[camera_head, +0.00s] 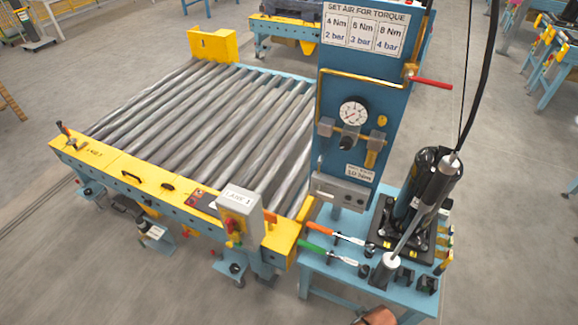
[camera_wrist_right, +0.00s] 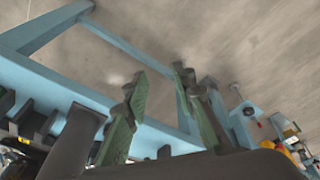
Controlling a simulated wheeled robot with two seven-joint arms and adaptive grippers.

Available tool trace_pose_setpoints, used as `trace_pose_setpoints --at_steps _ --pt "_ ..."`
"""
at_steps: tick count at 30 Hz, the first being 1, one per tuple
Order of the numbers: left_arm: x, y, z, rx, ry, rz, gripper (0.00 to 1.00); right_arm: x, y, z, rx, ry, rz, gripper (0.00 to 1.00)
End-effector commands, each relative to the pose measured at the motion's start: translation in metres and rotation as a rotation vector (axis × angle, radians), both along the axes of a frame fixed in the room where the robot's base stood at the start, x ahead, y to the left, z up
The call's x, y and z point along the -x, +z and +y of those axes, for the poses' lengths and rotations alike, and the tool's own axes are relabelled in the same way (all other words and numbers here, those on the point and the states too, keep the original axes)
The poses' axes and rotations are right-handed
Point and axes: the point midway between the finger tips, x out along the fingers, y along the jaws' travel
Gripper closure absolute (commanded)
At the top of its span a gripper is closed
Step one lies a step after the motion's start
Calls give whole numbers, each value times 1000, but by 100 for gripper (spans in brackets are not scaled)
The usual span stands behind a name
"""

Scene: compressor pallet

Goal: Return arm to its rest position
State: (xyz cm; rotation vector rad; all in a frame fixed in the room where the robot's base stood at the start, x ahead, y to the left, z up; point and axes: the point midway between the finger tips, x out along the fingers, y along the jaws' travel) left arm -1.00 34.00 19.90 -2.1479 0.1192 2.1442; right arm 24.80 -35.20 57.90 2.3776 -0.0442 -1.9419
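My right gripper (camera_wrist_right: 160,95) shows in the right wrist view, with its two green-padded fingers apart and nothing between them. Grey floor and blue frame bars of a bench or stand (camera_wrist_right: 85,95) lie beyond the fingers. The gripper does not show clearly in the head view. My left gripper is in neither view. Neither arm can be made out clearly in the head view, so their poses cannot be told.
A blue bench (camera_head: 345,270) at lower right holds orange- and green-handled tools (camera_head: 315,247) and a black upright unit (camera_head: 432,165) beside a hanging cable. A blue panel (camera_head: 385,110) with a gauge and red lever (camera_head: 432,83) rises behind. A roller conveyor (camera_head: 200,115) stands left.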

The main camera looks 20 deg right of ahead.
Motion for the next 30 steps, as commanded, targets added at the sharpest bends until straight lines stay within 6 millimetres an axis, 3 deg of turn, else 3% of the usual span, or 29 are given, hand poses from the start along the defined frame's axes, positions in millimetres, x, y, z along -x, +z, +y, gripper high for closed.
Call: trace_pose_setpoints --at_steps 8,14,21,25,30 --pt "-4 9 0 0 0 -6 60 6 -84 5 -12 14 34 76" --pt "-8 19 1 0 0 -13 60 35 -177 10 -22 33 70 76" --pt "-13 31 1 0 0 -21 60 106 -270 15 -31 60 115 76" --pt "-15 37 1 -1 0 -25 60 154 -304 16 -35 74 140 76" --pt "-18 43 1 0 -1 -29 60 208 -327 14 -38 90 161 76"
